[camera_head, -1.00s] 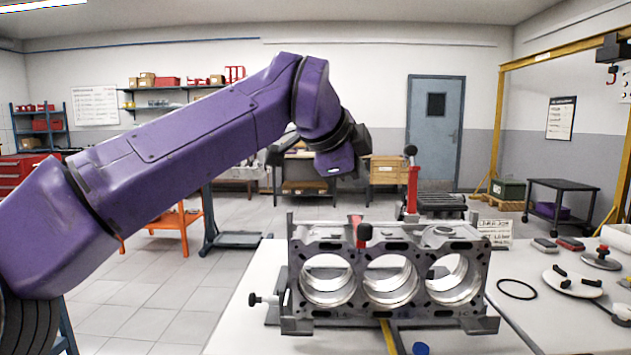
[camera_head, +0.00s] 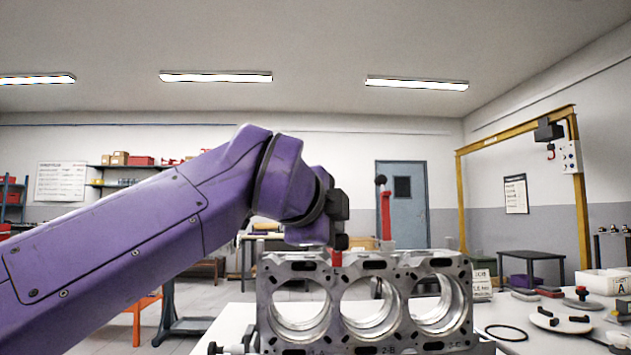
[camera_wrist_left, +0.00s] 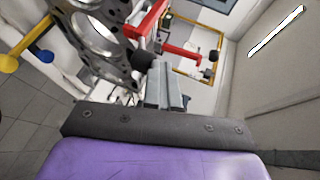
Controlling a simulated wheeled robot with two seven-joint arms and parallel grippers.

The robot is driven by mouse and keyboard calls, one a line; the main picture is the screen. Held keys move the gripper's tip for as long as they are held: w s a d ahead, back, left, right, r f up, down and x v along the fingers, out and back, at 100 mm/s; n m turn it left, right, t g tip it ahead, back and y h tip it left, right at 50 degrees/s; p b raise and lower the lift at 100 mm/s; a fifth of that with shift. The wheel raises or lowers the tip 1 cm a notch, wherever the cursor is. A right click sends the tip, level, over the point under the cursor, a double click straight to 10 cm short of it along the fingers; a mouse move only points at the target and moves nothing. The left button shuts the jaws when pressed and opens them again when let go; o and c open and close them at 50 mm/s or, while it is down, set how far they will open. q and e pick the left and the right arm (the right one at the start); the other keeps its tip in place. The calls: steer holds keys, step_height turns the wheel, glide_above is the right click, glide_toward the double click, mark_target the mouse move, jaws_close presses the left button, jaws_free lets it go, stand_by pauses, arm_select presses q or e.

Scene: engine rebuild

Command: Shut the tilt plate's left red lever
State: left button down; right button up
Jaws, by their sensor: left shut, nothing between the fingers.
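My left gripper (camera_head: 338,241) is shut and empty, just above the engine block's top edge in the head view. A short red piece of the left lever (camera_head: 336,258) shows right under it; the rest is hidden by the gripper and block. The right red lever (camera_head: 385,216) stands upright behind the block, with a black knob on top. In the left wrist view, the closed fingers (camera_wrist_left: 166,84) are beside a black knob (camera_wrist_left: 143,60), and red lever bars show beyond them. I cannot tell whether the fingers touch the knob. The tilt plate is mostly hidden behind the block.
The engine block (camera_head: 365,305) with its large round bores fills the front middle. On the table at right are a black ring (camera_head: 506,333), a white disc with black grips (camera_head: 562,321) and a white bin (camera_head: 603,282). A yellow gantry (camera_head: 579,200) stands behind.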

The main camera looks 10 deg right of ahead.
arm_select(q)
steer(key=shift+d+f, duration=0.1)
steer(key=shift+f, duration=0.05)
steer(key=s+a+r+p, duration=0.1)
steer(key=s+a+r, duration=0.5)
steer(key=s+r, duration=0.1)
steer(key=shift+s+a+r+p, duration=0.2)
steer(key=shift+s+r+p, duration=0.1)
steer(key=shift+s, duration=0.25)
steer(key=shift+f, duration=0.1)
